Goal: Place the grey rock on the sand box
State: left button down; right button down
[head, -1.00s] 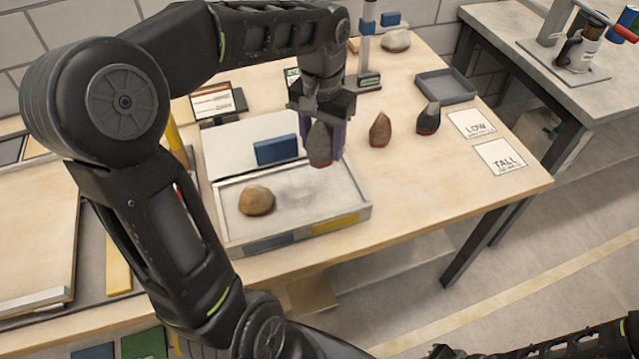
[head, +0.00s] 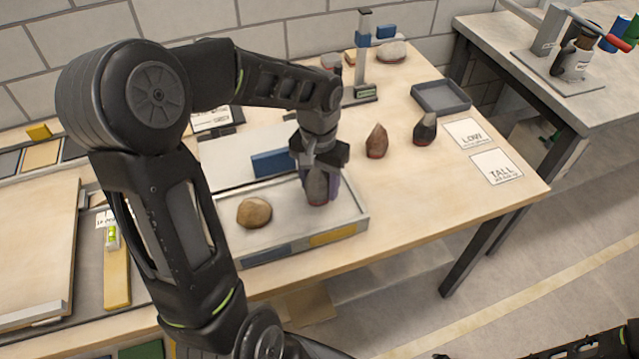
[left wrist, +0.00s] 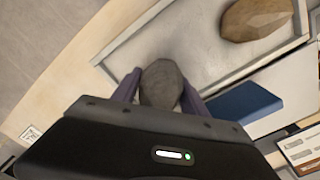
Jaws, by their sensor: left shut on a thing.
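The grey rock (head: 317,186), with a reddish base, is held upright in my left gripper (head: 319,182). My left gripper is shut on it, over the right part of the sand box (head: 362,220). The rock's base is at or just above the sand; I cannot tell whether it touches. In the left wrist view the grey rock (left wrist: 161,84) sits between the two purple fingers (left wrist: 158,92). A brown rock (head: 254,212) lies in the left part of the sand box, also in the left wrist view (left wrist: 255,18). My right gripper is not clearly visible.
A blue block (head: 272,162) stands at the box's back edge. A reddish-brown rock (head: 376,141) and a dark rock (head: 425,129) stand right of the box. Cards marked LOW (head: 469,133) and TALL (head: 496,167) and a grey tray (head: 441,97) lie farther right. A measuring stand (head: 362,60) rises behind.

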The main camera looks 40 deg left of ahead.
pick_arm(q)
jog(key=shift+f, duration=0.3)
jog(key=shift+f, duration=0.15)
jog(key=c, duration=0.6)
grip_release()
notch_tip(320, 180, up, 12)
jog(key=shift+r, duration=0.15)
dwell(0.4)
